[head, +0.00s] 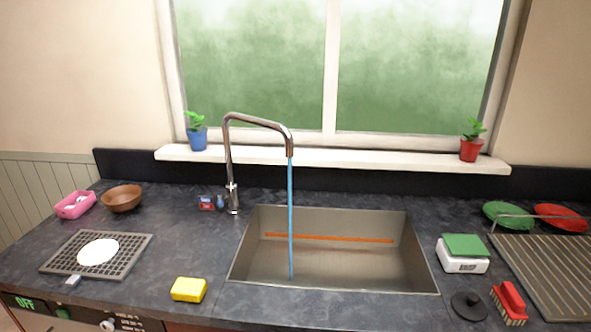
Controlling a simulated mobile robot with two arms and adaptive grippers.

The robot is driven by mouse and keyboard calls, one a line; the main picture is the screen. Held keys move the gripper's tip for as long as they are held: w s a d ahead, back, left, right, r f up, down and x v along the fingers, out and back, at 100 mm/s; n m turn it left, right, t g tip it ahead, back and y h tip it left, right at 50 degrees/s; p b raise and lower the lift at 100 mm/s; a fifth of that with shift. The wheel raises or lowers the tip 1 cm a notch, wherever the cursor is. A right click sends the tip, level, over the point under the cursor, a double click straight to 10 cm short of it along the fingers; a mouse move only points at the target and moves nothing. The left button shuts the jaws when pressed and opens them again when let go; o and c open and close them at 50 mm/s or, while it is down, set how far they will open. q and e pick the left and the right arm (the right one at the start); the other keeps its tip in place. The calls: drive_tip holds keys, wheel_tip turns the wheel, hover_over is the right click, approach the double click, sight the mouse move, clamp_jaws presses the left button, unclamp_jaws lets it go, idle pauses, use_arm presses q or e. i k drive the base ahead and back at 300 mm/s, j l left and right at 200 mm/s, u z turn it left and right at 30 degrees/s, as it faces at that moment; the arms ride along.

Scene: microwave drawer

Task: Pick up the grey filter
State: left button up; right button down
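A flat grey perforated panel with a small light tab at its front edge, which looks like the grey filter (135,243), lies on the dark countertop at the left. A white round patch or disc (98,252) covers its middle; I cannot tell exactly what it is. Neither of my grippers shows in the head view.
A brown bowl (122,198) and pink box (75,205) stand behind the panel. A yellow sponge (189,289) lies to its right. A blue stream runs from the tap (230,165) into the sink (330,265). A scale (462,254), red brush (509,303) and drying rack (550,270) are at right.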

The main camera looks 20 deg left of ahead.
sight(64, 263)
drive_tip(key=j+z, duration=0.1)
drive_tip(key=j, duration=0.65)
drive_tip(key=k+j+z, duration=0.1)
drive_tip(key=j, duration=0.6)
